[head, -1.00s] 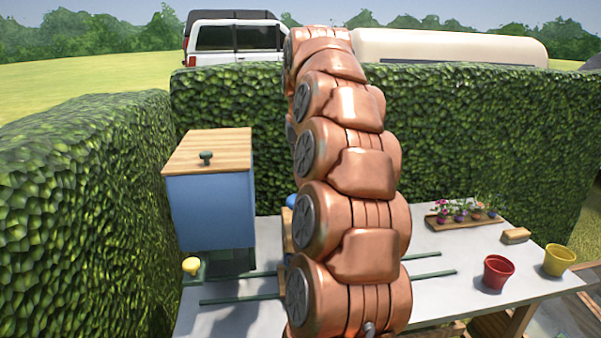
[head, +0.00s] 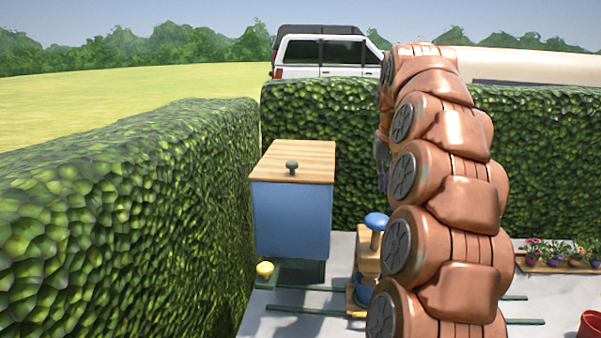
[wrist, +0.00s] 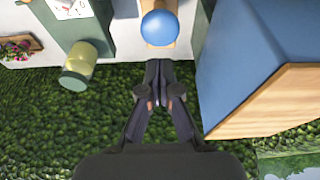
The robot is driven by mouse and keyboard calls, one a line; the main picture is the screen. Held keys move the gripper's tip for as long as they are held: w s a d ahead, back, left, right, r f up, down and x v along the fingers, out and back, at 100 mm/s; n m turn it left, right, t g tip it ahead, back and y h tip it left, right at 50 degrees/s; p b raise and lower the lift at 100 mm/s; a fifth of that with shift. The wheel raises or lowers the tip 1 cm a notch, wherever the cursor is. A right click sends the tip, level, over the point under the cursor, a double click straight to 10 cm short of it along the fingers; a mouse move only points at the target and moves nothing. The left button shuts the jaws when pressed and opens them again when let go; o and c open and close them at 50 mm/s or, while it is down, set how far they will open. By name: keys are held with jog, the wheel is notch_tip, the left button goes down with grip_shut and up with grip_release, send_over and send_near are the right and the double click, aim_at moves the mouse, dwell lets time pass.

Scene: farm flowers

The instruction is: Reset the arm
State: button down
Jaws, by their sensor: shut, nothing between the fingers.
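My gripper (wrist: 158,72) is in the lower middle of the wrist view, its dark fingers together and nothing between them. The fingertips point toward a blue round knob (wrist: 160,27). In the head view my copper arm rises on the right, and a small dark part of my gripper shows at its left edge, mostly hidden by the arm.
A blue box (head: 292,215) with a wooden lid (head: 300,160) stands left of my arm. It also shows close on the right in the wrist view (wrist: 235,50). A wooden stand with a blue knob (head: 376,221) is beside my arm.

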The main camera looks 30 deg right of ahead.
jog(key=shift+a, duration=0.1)
jog(key=s+a+f+n+g+y, duration=0.1)
jog(key=s+a+f+n, duration=0.3)
jog(key=a, duration=0.8)
jog(key=s+a+f+n+g+y, duration=0.1)
jog(key=s+a+f, duration=0.3)
jog(key=a, duration=0.8)
jog(key=s+a+f+n+g, duration=0.1)
jog(key=s+a+f, duration=0.4)
jog(key=s, duration=0.5)
jog(key=s+a+f+n+g, duration=0.1)
jog(key=s+a+f, duration=0.4)
jog(key=s+f, duration=0.4)
jog(key=shift+s+a+g, duration=0.3)
jog(key=shift+s+a, duration=0.05)
jog(key=shift+s, duration=0.1)
